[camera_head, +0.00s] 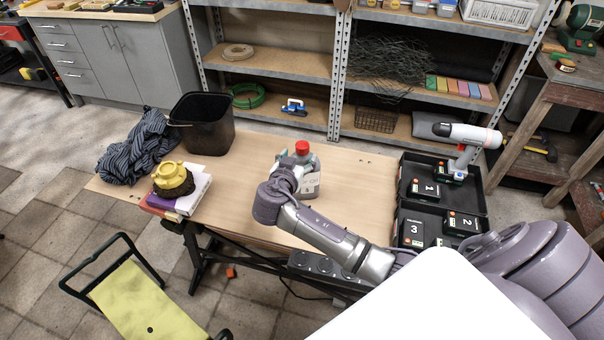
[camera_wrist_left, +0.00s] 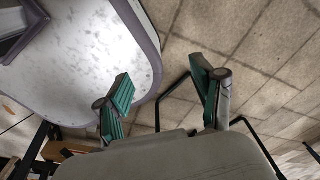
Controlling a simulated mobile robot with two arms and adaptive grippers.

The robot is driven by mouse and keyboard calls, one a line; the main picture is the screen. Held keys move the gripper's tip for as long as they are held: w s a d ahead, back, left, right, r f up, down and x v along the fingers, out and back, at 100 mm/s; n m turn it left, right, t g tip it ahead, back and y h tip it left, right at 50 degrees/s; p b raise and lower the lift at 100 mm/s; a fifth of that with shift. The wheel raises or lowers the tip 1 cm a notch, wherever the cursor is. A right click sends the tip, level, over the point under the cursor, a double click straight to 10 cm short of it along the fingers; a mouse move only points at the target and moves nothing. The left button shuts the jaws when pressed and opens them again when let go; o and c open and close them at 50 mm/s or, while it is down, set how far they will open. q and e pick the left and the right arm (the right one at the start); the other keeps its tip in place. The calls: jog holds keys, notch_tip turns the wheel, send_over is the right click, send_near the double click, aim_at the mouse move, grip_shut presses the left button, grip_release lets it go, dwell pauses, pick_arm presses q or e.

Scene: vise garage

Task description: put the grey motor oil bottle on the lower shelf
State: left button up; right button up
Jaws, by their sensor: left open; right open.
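The grey motor oil bottle (camera_head: 311,187) with a red cap stands upright on the wooden workbench (camera_head: 250,165). My right gripper (camera_head: 290,167) is at the near left side of the bottle and covers part of it. Its jaws are open; whether they touch the bottle I cannot tell. A metal shelf rack stands behind the bench, with a lower shelf (camera_head: 262,104) below a middle one (camera_head: 270,61). My left gripper (camera_wrist_left: 160,88) shows only in the left wrist view, open and empty above the tiled floor.
A black bin (camera_head: 204,125), striped cloth (camera_head: 135,147) and yellow object (camera_head: 172,178) on books occupy the bench's left. A black case (camera_head: 472,195) with a drill lies at right. The lower shelf holds a green hose (camera_head: 246,96), a blue tool (camera_head: 294,107) and a wire basket (camera_head: 376,120), with bare board between.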

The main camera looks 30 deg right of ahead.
aim_at(300, 153)
jog(key=x, duration=0.2)
jog(key=p+x, duration=0.1)
jog(key=shift+w+d+r, duration=0.15)
jog(key=shift+w+d, duration=0.1)
jog(key=shift+d, duration=0.1)
jog(key=shift+w+d, duration=0.15)
jog(key=c, duration=0.9)
grip_shut()
pick_arm(q)
jog(key=shift+w+d+r, duration=0.1)
jog(key=shift+w+r, duration=0.3)
jog(key=shift+r, duration=0.3)
